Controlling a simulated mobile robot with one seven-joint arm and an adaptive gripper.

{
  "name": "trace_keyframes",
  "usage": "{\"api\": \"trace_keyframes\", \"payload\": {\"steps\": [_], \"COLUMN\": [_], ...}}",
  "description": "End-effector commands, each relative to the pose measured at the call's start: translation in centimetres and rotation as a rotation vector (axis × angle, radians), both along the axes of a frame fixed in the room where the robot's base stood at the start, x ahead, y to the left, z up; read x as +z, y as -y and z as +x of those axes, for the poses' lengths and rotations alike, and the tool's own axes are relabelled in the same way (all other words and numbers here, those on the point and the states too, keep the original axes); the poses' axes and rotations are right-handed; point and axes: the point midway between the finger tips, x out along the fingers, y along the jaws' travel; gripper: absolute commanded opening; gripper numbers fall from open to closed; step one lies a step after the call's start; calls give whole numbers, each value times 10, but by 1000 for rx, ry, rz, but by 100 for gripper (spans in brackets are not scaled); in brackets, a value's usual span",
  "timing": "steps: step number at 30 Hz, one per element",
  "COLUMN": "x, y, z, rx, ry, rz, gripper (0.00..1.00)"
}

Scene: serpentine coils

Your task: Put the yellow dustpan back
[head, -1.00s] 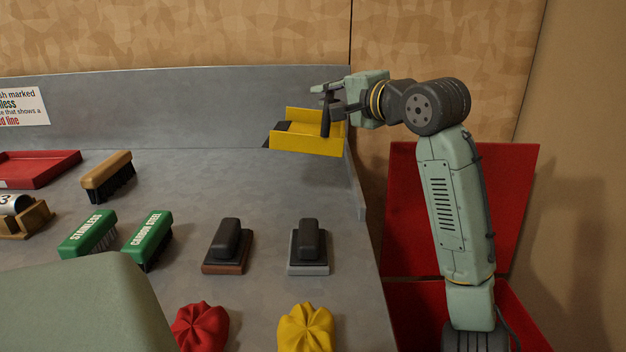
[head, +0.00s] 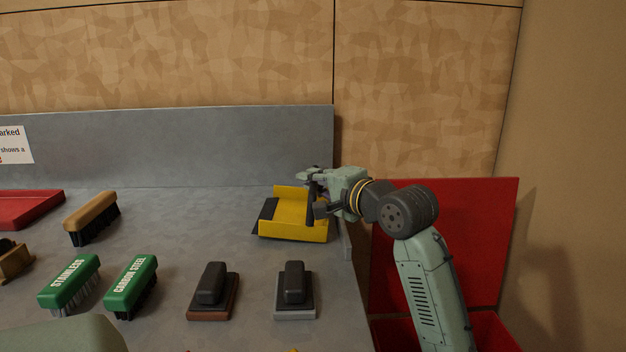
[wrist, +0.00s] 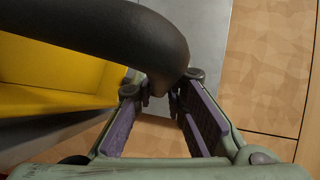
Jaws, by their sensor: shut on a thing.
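The yellow dustpan (head: 292,228) is at the back right of the grey bench, its dark front lip toward the left. I cannot tell whether its underside touches the bench. My gripper (head: 314,196) is at its right end, shut on its dark upright handle. In the wrist view the yellow pan (wrist: 50,78) fills the left, and the thick dark handle (wrist: 110,28) arches across the top to between the fingers (wrist: 160,105). The exact grip contact is partly hidden.
The grey bench (head: 180,250) has a raised back wall (head: 200,145). A tan brush (head: 92,212), green brushes (head: 68,282) (head: 131,280) and dark-handled blocks (head: 212,290) (head: 295,290) stand in front. A red tray (head: 28,208) is at left. Bench between tan brush and dustpan is clear.

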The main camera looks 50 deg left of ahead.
Motion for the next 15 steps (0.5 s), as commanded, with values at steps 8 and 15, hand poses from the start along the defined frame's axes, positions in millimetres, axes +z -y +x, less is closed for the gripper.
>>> {"api": "trace_keyframes", "payload": {"steps": [8,15], "x": [-3,-2], "y": [0,0], "z": [0,0], "rx": [0,0], "ry": [0,0], "rz": [0,0], "gripper": [14,30]}}
